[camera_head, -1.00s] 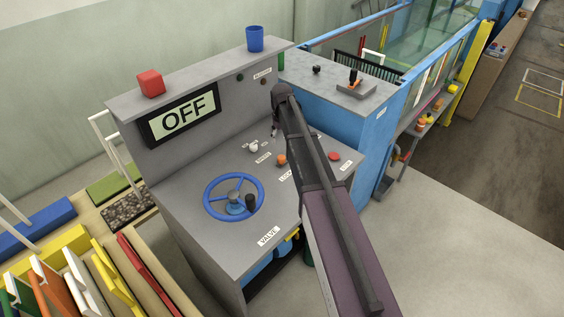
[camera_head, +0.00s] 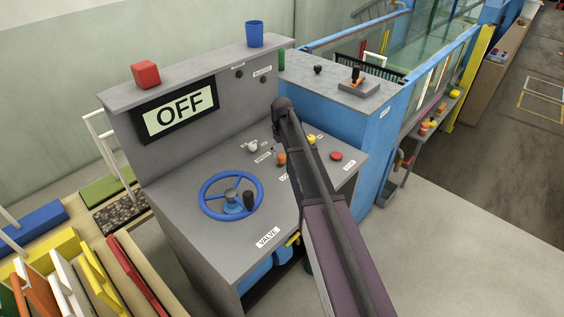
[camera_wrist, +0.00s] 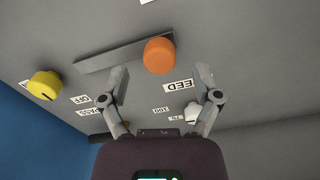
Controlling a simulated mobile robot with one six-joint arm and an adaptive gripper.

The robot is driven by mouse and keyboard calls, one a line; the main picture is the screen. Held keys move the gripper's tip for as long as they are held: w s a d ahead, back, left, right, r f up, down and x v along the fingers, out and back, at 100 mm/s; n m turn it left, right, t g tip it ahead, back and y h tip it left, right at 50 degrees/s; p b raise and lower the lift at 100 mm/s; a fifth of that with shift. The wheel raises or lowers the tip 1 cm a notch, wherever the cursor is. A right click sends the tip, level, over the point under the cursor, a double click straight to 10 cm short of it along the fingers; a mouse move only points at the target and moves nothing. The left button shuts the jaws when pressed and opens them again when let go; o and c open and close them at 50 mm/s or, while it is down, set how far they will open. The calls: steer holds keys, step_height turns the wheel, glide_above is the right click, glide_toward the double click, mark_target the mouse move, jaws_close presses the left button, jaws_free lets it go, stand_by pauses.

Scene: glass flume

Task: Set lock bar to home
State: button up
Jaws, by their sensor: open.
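The lock bar is most likely the flat grey bar (camera_wrist: 105,58) with an orange knob (camera_wrist: 159,56) at one end in the wrist view. The orange knob (camera_head: 281,159) also shows on the sloping console top in the head view, right beside my arm. My gripper (camera_wrist: 163,74) is open, its two fingers spread on either side just short of the orange knob, with nothing between them. In the head view my arm hides most of the bar and part of its label.
A yellow knob (camera_wrist: 44,86) with OFF and BYPASS labels and a white knob (camera_wrist: 191,112) are close by. The console also has a blue valve wheel (camera_head: 231,197), a red button (camera_head: 336,156) and a display (camera_head: 180,110) reading OFF. A red block (camera_head: 146,74) stands on its top ledge.

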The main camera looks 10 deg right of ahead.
mark_target(282, 156)
steer(key=shift+f+b, duration=1.3)
steer(key=shift+f, duration=0.3)
steer(key=shift+c, duration=0.2)
jaws_close()
